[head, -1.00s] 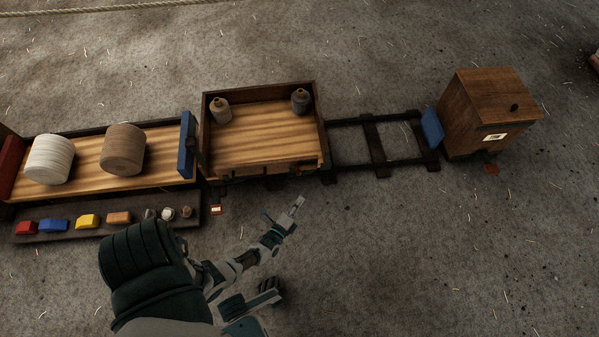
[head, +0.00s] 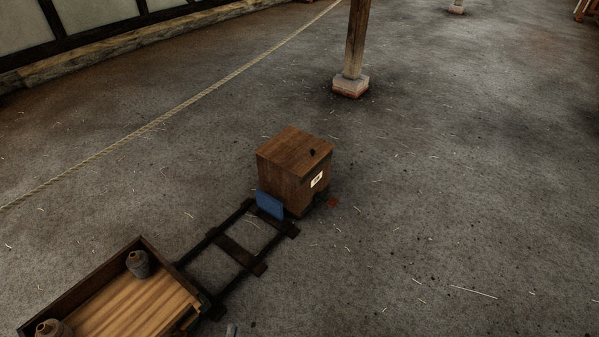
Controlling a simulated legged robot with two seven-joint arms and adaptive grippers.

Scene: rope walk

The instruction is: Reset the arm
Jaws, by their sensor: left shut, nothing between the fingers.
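Only a small grey tip of my left gripper (head: 232,330) shows at the bottom edge of the head view, just right of the wooden cart's near corner. The rest of it is cut off by the frame. It is shut with nothing in it. It appears apart from the cart, over the floor. My right gripper is not in view.
A wooden cart (head: 136,301) holding two jugs (head: 138,264) (head: 53,328) stands at lower left. Dark rails (head: 240,253) lead to a blue plate (head: 270,204) at a wooden box (head: 290,170). A post (head: 355,45) and rope (head: 192,101) are beyond. The right floor is clear.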

